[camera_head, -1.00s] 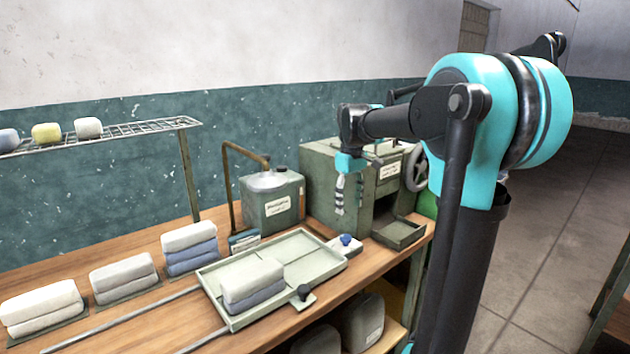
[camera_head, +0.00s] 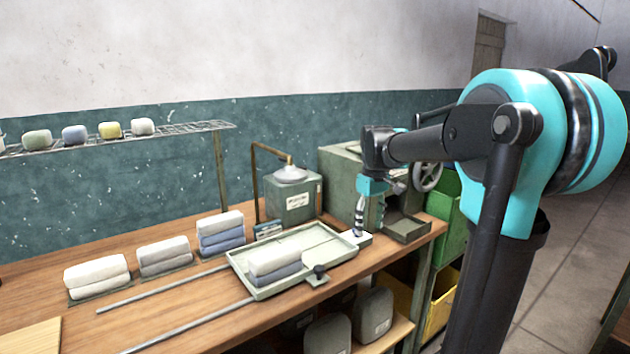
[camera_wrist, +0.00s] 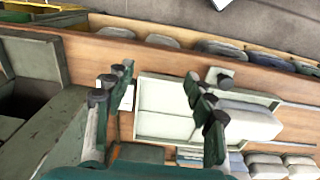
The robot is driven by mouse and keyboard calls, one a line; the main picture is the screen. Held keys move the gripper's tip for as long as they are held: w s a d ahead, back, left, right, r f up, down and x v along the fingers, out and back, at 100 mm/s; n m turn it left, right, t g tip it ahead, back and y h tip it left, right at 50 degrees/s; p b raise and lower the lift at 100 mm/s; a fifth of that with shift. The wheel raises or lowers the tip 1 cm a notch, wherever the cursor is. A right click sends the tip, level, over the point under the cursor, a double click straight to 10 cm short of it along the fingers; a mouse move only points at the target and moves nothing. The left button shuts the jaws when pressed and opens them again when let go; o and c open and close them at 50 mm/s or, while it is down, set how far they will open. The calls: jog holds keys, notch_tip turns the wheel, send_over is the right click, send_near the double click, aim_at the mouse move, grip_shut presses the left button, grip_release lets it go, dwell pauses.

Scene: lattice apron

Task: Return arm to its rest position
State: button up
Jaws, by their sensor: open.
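My gripper (camera_head: 358,225) hangs at the end of my raised arm, fingers pointing down, in front of the far right end of the pale green tray (camera_head: 330,245) in the head view. In the wrist view my gripper (camera_wrist: 155,98) has its fingers spread wide with nothing between them. The tray also shows in the wrist view (camera_wrist: 165,95), beyond the fingers. From these views I cannot tell the exact height of the fingers above the tray. They hide part of its right end.
A folded stack (camera_head: 274,262) lies in the tray, and several stacks line the wooden bench (camera_head: 130,320). A canister (camera_head: 293,195) and a green machine (camera_head: 340,175) stand behind. A wire shelf (camera_head: 185,130) holds several coloured bundles. Open floor (camera_head: 545,290) lies to the right.

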jog(key=s+d+f+m+t, duration=0.1)
jog(key=s+f+m+t, duration=0.1)
jog(key=s+f, duration=0.8)
jog(key=s+d+f+m+t, duration=0.1)
jog(key=s+f+m, duration=0.3)
jog(key=s+f, duration=0.5)
jog(key=shift+s+d+f+m+t, duration=0.35)
jog(key=shift+s+d, duration=0.35)
jog(key=shift+s, duration=0.3)
